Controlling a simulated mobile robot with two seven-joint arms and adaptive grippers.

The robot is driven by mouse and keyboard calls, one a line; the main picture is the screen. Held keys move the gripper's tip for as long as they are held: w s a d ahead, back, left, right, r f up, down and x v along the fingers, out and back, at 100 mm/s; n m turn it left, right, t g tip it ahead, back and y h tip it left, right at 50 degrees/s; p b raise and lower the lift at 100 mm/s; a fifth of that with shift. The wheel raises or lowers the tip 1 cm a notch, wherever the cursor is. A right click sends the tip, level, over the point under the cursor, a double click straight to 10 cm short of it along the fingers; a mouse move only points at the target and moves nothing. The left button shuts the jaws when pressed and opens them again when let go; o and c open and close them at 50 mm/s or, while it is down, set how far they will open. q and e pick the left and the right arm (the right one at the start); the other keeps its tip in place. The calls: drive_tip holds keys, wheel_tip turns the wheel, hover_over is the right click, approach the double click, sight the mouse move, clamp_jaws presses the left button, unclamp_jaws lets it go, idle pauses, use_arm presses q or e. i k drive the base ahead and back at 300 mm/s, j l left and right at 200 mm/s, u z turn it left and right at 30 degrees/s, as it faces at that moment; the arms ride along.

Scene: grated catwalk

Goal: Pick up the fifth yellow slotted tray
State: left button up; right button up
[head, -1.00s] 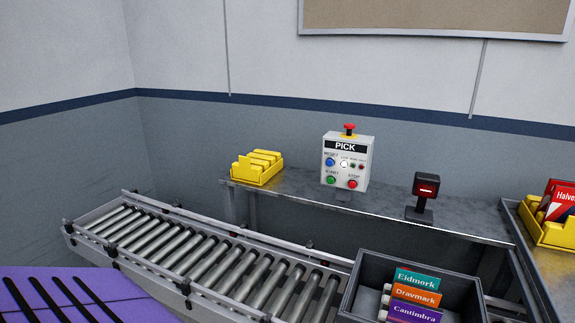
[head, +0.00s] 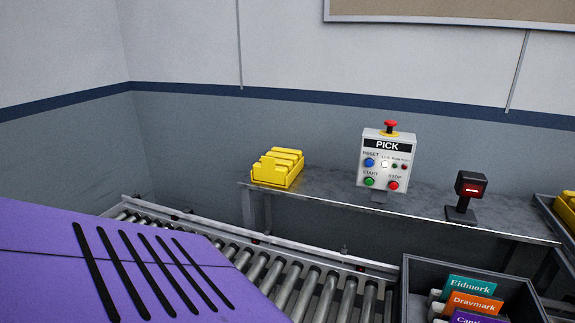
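A group of yellow slotted shapes (head: 278,168) sits at the left end of the grey metal shelf (head: 325,187). It looks like one or more low trays with upright dividers, and I cannot tell how many there are. No contents show in it. Another yellow tray (head: 567,208) is cut off by the right edge of the head view. Neither of my grippers shows in the head view, so I cannot see either one at a tray.
A PICK control box (head: 385,160) with a red top button and a small dark scanner (head: 466,196) stand on the shelf. A roller conveyor (head: 300,283) runs below. A dark grey tote (head: 415,270) holds labelled boxes, including an orange one (head: 472,303). Bare shelf lies between yellow trays and control box.

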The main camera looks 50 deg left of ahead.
sight(279, 161)
drive_tip(key=k+j+z, duration=0.1)
drive_tip(key=j, duration=0.25)
drive_tip(key=k+j+z, duration=0.15)
drive_tip(key=j, duration=0.2)
drive_tip(key=k+j+z, duration=0.1)
drive_tip(key=j, duration=0.2)
drive_tip(key=k+j, duration=0.3)
drive_tip(key=j, duration=0.2)
drive_tip(key=k+j+z, duration=0.15)
drive_tip(key=k+j, duration=0.15)
drive_tip(key=j, duration=0.15)
